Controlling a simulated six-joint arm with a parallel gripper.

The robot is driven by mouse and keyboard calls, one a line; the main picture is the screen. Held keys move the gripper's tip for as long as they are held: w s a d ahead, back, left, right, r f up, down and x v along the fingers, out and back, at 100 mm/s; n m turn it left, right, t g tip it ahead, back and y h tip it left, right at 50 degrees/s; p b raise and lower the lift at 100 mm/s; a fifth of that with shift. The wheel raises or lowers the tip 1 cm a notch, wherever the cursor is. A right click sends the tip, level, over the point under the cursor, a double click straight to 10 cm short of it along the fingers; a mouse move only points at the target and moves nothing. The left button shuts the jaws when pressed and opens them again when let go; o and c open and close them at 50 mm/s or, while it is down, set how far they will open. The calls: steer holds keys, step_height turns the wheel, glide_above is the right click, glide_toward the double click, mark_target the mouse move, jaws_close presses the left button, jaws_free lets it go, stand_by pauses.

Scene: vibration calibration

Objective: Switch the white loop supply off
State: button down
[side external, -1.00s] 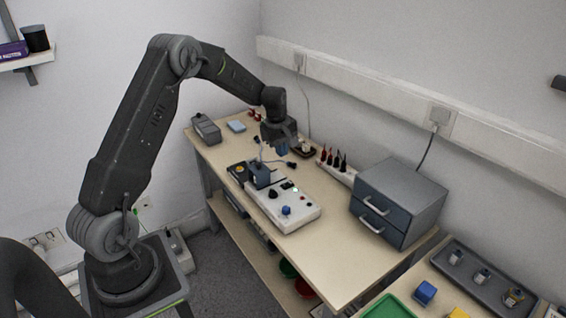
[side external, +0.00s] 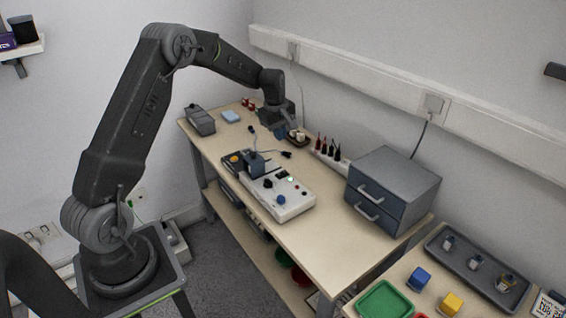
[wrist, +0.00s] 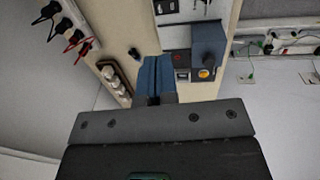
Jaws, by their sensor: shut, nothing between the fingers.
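A white box (side external: 292,206), which looks like the loop supply, lies on the wooden bench. Part of a white panel (wrist: 187,12) shows at the top of the wrist view. My gripper (side external: 279,134) is above the bench, beyond the box's far end and clear of it. Its blue fingers (wrist: 157,64) are together and empty. I cannot make out which control is the power switch.
A dark blue-grey block (wrist: 208,42) with a yellow button stands at the box's far end. A small tray of pale parts (wrist: 114,82), a row of red and black leads (side external: 330,150) and a grey drawer cabinet (side external: 395,165) line the wall. The bench front is clear.

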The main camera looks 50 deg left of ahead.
mark_target(281, 175)
steer(key=f, duration=0.4)
steer(key=w+f, duration=0.1)
steer(key=f, duration=0.9)
steer(key=shift+w, duration=0.35)
steer(key=shift+w+f, duration=0.1)
steer(key=shift+f, duration=0.25)
steer(key=shift+s, duration=0.95)
